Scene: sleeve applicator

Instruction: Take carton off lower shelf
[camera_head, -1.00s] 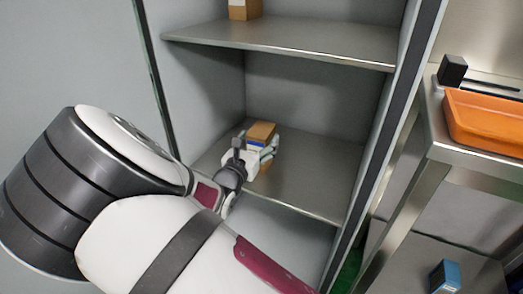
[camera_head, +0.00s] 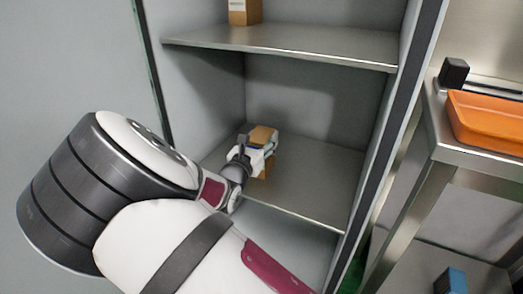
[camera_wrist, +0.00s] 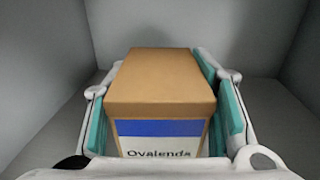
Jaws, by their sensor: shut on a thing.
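The carton (camera_head: 264,134) is a brown box with a blue and white label, at the lower shelf (camera_head: 310,180) of the cabinet. In the wrist view the carton (camera_wrist: 160,80) stands between the teal finger pads, with its label reading "Ovalenda" facing my wrist. My gripper (camera_head: 262,152) is shut on the carton, one finger on each side; it also shows in the wrist view (camera_wrist: 165,105). The carton's lower part is hidden by the gripper, and I cannot tell whether it touches the shelf.
The upper shelf (camera_head: 300,44) is above the gripper and holds another brown carton (camera_head: 244,12). Cabinet walls stand at both sides. To the right is a metal table with an orange tray (camera_head: 488,122) and a black block (camera_head: 453,72); a blue box (camera_head: 452,280) is lower down.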

